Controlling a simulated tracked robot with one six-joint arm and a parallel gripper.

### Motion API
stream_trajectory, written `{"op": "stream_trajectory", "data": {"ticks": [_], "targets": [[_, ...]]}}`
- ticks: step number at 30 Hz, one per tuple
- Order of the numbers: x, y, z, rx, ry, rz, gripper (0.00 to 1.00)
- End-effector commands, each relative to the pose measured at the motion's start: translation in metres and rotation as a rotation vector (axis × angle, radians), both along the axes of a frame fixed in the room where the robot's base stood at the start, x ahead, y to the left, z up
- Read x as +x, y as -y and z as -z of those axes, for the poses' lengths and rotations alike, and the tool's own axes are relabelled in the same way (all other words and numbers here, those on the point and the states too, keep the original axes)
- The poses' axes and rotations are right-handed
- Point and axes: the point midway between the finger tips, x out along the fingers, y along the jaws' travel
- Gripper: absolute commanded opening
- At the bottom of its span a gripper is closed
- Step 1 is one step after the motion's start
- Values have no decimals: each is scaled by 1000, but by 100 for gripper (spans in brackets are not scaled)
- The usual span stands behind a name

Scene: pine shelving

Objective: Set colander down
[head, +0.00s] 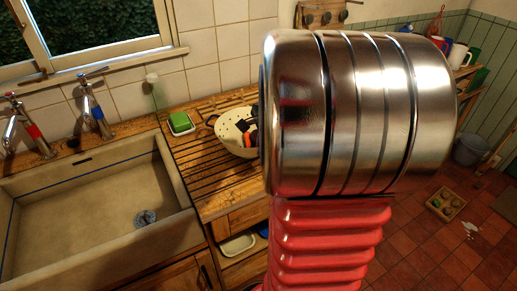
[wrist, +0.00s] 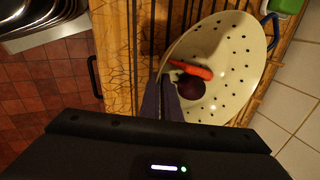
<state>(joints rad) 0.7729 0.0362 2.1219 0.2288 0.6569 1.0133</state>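The colander (wrist: 235,65) is cream with dark holes and a blue handle at its far side. It holds an orange-red carrot (wrist: 192,69) and a dark purple round vegetable (wrist: 191,87). In the head view the colander (head: 228,122) is over the slatted wooden drainboard, partly hidden by my arm. My gripper (wrist: 163,98) is at the colander's near rim, its grey fingers close together and seemingly closed on it. The exact grip is dark. I cannot tell whether the colander's base touches the wood.
The wooden drainboard (head: 190,150) has bare slats left of the colander. A green sponge in a white dish (head: 181,123) stands close behind. A stone sink (head: 90,205) with two taps is at left. A wooden crate (head: 446,204) and a grey bucket (head: 471,149) are on the tiled floor.

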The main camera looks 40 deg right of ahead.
Motion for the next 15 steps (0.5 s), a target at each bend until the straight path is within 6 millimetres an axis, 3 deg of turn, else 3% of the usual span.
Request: {"op": "stream_trajectory", "data": {"ticks": [11, 15], "targets": [[0, 1, 2, -2, 3, 1, 0], [0, 0, 2, -1, 1, 1, 12]]}}
